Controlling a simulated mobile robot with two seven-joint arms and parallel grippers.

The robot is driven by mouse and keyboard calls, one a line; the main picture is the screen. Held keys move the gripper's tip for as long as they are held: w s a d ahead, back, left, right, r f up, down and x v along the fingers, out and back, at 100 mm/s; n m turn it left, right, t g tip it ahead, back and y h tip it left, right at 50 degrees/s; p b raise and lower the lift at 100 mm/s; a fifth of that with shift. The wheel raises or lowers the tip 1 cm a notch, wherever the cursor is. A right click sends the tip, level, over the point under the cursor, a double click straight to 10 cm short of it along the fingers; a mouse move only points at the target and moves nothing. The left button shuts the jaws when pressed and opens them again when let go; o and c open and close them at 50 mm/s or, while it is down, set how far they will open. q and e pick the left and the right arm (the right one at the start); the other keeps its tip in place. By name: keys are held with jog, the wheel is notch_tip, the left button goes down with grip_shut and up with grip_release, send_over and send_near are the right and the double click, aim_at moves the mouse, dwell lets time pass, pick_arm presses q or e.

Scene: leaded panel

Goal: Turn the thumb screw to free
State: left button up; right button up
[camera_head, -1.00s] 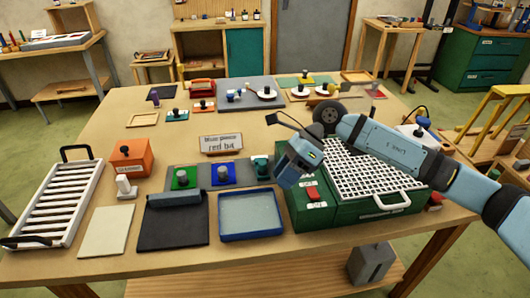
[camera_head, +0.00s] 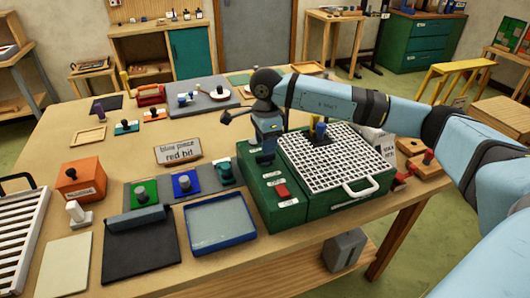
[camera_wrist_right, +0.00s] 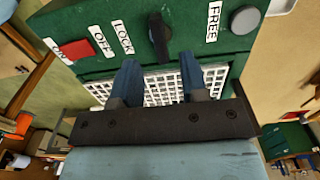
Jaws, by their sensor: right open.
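The thumb screw (camera_wrist_right: 158,38) is a black knob on the green machine top, between the LOCK label (camera_wrist_right: 123,38) and the FREE label (camera_wrist_right: 213,22) in the right wrist view. My right gripper (camera_wrist_right: 160,63) is open. Its two blue fingers point toward the screw, one to each side and just short of it, with nothing between them. In the head view my right gripper (camera_head: 266,152) hangs down over the left part of the green machine (camera_head: 262,205) and blocks a clear view of the screw. My left gripper is not in view.
A red switch (camera_head: 282,191) sits near the ON and OFF labels. A white grid (camera_head: 338,165) covers the machine's right part, with a small blue and yellow item (camera_head: 320,131) on it. A round grey knob (camera_wrist_right: 245,20) lies beyond FREE. A blue tray (camera_head: 222,228) stands left of the machine.

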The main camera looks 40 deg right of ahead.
aim_at(265, 158)
jog(key=shift+f, duration=2.3)
grip_shut()
